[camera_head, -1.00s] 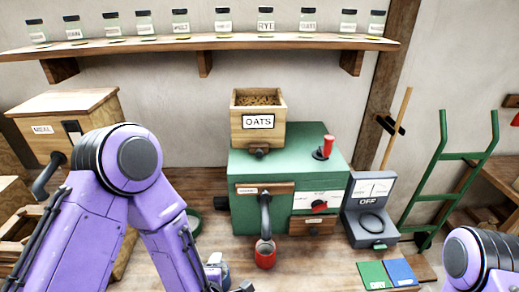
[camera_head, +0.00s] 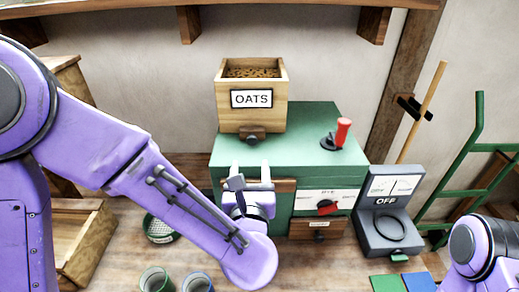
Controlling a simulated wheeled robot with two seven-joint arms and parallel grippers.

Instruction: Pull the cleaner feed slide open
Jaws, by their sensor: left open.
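The green cleaner machine (camera_head: 300,150) stands on the bench with a wooden OATS hopper (camera_head: 232,118) full of grain on top. A small dark block with a knob (camera_head: 252,135), which looks like the feed slide, sits at the hopper's foot. It appears pushed in. My left gripper (camera_head: 250,172) is open and empty, its pale fingers pointing up at the machine's front, below the knob and apart from it in the picture. My left gripper and arm hide the machine's spout and red cup. My right arm shows at the lower right; its gripper is out of view.
A red lever (camera_head: 342,132) stands on the machine's top, and a red-knobbed dial (camera_head: 327,206) is on its front. A grey box marked OFF (camera_head: 389,212) stands to the right. Two cups (camera_head: 157,280) (camera_head: 197,283) and a round sieve (camera_head: 160,229) are near my left arm.

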